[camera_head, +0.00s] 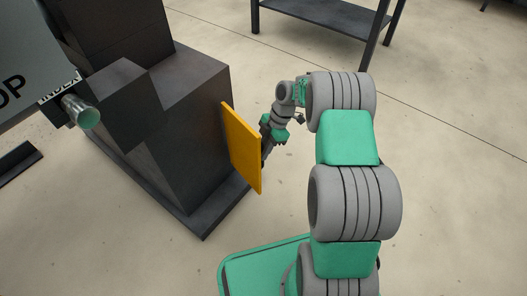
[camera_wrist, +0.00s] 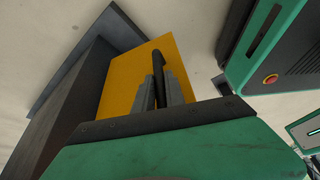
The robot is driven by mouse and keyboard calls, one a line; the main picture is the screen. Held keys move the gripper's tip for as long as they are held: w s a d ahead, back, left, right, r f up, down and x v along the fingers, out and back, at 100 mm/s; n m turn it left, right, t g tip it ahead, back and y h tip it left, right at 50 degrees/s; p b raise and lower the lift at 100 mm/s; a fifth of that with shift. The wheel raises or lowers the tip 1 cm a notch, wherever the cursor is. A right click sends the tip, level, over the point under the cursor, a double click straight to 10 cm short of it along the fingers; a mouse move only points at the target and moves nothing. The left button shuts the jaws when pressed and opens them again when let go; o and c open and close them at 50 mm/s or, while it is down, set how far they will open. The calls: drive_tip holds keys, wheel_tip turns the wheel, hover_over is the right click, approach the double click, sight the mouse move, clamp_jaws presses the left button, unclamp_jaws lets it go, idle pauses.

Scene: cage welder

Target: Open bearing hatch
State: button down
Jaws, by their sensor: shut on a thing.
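The bearing hatch (camera_head: 241,150) is a flat yellow panel on the side of a dark machine block. In the head view it is seen nearly edge-on; how far it stands away from the block is hard to tell. In the wrist view the yellow hatch (camera_wrist: 128,78) fills the middle, with a dark bar handle (camera_wrist: 158,66) on its face. My gripper (camera_wrist: 162,92) has its grey fingers shut on this handle. In the head view my gripper (camera_head: 265,150) is at the hatch's right side, its fingertips mostly hidden behind the panel.
The dark machine block (camera_head: 180,120) stands on a dark base plate (camera_head: 200,222) left of the hatch. A grey-green cylinder (camera_head: 82,112) and a grey sign panel (camera_head: 30,50) are at the left. A dark table (camera_head: 325,15) stands at the back. Bare floor lies to the right.

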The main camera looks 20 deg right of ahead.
drive_tip(key=shift+w+a+r, duration=0.15)
drive_tip(key=shift+w, duration=0.15)
drive_tip(key=c, duration=1.7)
unclamp_jaws()
drive_tip(key=shift+s, duration=0.1)
drive_tip(key=p+v, duration=0.3)
drive_tip(key=v, duration=0.4)
drive_tip(key=shift+d+r, duration=0.25)
